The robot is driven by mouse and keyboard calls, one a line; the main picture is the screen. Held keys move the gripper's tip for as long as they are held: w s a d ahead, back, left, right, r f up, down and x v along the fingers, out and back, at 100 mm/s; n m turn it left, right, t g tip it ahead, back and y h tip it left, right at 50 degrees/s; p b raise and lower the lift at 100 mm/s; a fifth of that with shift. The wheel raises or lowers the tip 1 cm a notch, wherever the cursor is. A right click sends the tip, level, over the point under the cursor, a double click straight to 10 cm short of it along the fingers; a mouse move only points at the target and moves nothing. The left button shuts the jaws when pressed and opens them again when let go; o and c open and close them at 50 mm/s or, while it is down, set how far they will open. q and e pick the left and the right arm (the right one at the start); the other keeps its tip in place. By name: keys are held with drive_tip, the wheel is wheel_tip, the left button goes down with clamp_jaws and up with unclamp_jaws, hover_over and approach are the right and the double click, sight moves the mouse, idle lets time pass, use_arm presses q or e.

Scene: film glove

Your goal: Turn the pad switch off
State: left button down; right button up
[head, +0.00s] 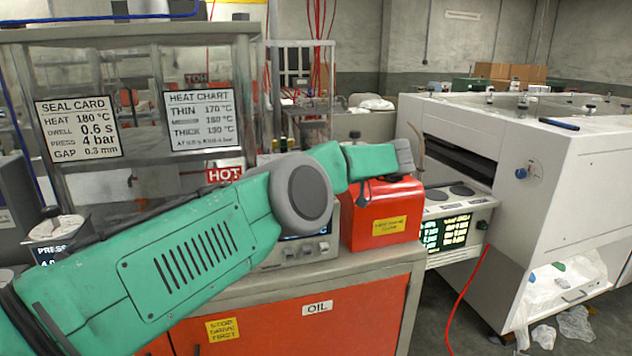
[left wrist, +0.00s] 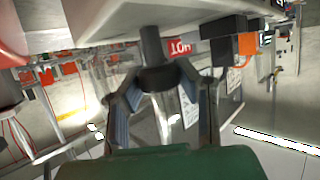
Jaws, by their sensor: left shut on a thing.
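In the left wrist view, my left gripper (left wrist: 160,90) has its two fingers closed around a dark round knob (left wrist: 155,76). A dark stem runs from the knob to a pale surface (left wrist: 100,20), and the picture there is upside down. I take the knob to be the pad switch, but no label on it can be read. In the head view my left arm reaches across from the left over the cabinet, its far end (head: 402,155) above the red box (head: 385,218). The fingers and knob cannot be made out there. My right gripper is out of view.
A grey unit with knobs (head: 300,252) sits partly behind my arm on the orange cabinet (head: 270,325). A white unit with a lit display (head: 447,232) and a large white machine (head: 570,190) stand to the right.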

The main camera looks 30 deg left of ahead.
use_arm(q)
drive_tip(key=shift+w+r, duration=0.15)
drive_tip(key=shift+r, duration=0.2)
drive_tip(key=c, duration=1.1)
unclamp_jaws()
drive_tip(key=shift+w, duration=0.1)
drive_tip(key=shift+c, duration=0.2)
drive_tip(key=shift+w+d+f, duration=0.15)
drive_tip(key=shift+f, duration=0.1)
drive_tip(key=shift+s, duration=0.2)
